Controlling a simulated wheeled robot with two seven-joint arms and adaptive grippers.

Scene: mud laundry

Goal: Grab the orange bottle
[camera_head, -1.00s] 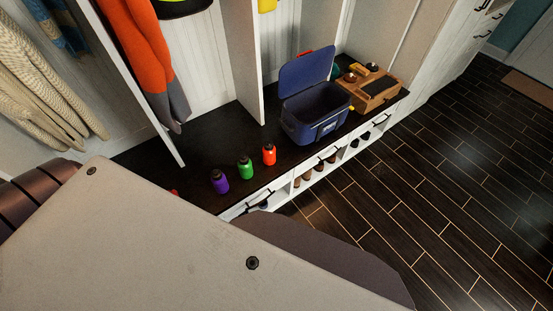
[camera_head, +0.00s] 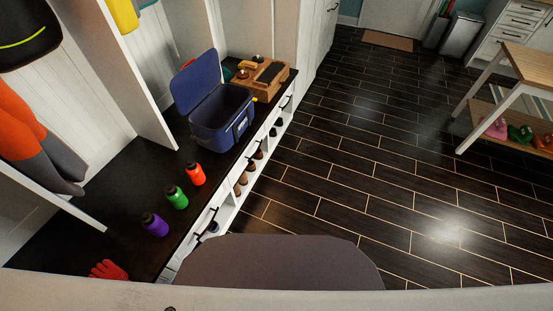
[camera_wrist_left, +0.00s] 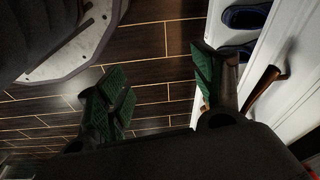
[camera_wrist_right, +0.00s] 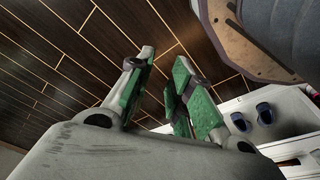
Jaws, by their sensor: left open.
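Neither gripper shows in the head view. My left gripper (camera_wrist_left: 158,88) is open and empty over the floor beside the white bench front in the left wrist view. My right gripper (camera_wrist_right: 163,78) is open and empty over the floor in the right wrist view. No bottle shows in either wrist view.
A blue cooler (camera_head: 220,118) with its lid up and a wooden box (camera_head: 262,78) stand farther along the bench. A red glove (camera_head: 108,270) lies at its near end. Shoes sit in the cubbies below. A table (camera_head: 519,70) stands at right; the dark floor between is clear.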

